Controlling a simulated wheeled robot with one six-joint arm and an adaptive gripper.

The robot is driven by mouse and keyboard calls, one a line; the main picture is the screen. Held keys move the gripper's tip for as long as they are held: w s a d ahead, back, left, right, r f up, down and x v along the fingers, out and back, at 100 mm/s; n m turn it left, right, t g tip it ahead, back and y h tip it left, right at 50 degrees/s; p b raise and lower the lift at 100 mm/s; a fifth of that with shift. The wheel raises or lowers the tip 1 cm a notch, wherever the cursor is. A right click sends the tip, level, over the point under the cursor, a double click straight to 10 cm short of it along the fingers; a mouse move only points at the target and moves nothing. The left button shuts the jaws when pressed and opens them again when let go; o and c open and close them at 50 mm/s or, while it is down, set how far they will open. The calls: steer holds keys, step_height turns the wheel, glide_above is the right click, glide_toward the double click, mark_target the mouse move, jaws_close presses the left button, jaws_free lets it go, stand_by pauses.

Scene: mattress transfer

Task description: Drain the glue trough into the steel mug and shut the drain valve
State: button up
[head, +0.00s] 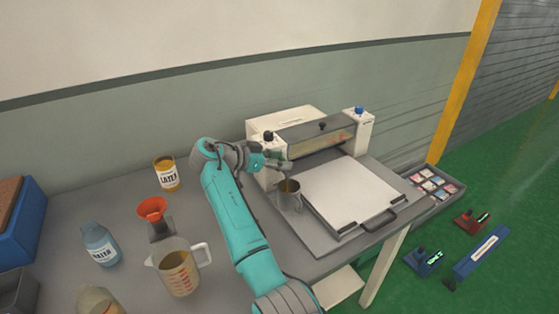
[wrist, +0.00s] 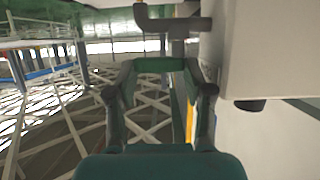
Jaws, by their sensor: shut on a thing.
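The glue trough (head: 322,146) sits in the roller machine, with amber glue showing behind its clear front. The steel mug (head: 291,201) stands upright on the table by the machine's left front, with brownish liquid visible inside. My gripper (head: 283,164) is just above and behind the mug, at the left end of the machine. In the wrist view a grey bent drain pipe (wrist: 168,23) shows beyond my gripper (wrist: 162,66). My gripper is shut on the drain valve, whose handle is mostly hidden by the fingers. I cannot tell whether glue is flowing.
A white board (head: 350,192) lies before the machine. On the left stand a measuring jug (head: 180,275), a red funnel (head: 152,208), a labelled latex jar (head: 165,175) and a water bottle (head: 100,246). A card tray (head: 437,186) is at the right.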

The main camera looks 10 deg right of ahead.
steer(key=shift+f, duration=0.1)
steer(key=o, duration=1.2)
steer(key=shift+c, duration=0.2)
steer(key=shift+d+n+t, duration=0.1)
steer(key=shift+n+t, duration=0.2)
